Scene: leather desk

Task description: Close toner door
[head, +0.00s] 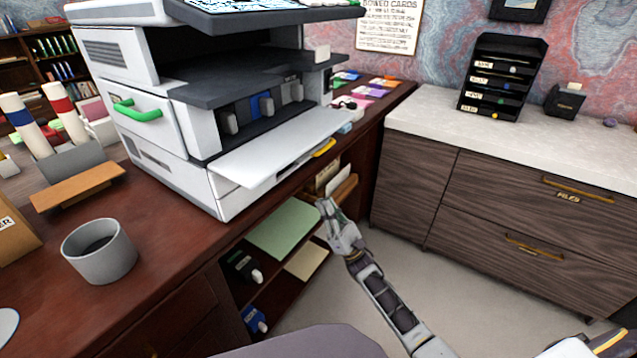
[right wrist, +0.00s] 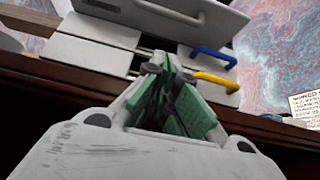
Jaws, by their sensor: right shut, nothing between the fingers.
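The toner door (head: 285,150) is a white panel folded down open at the front of the white and dark grey printer (head: 165,110), sticking out nearly level over the desk edge. A yellow handle (head: 325,148) shows at its outer right edge. Behind it the open bay holds toner cartridges (head: 262,105), one with a blue part. My right gripper (head: 326,208) is shut and empty, in front of the desk, lower than the door and apart from it. In the right wrist view its green-padded fingers (right wrist: 165,88) are together, with a yellow handle (right wrist: 215,82) beyond. My left gripper is out of view.
Open shelves with green paper (head: 284,228) lie below the desktop. A cabinet (head: 520,200) with a pale top stands right. Floor between desk and cabinet is clear.

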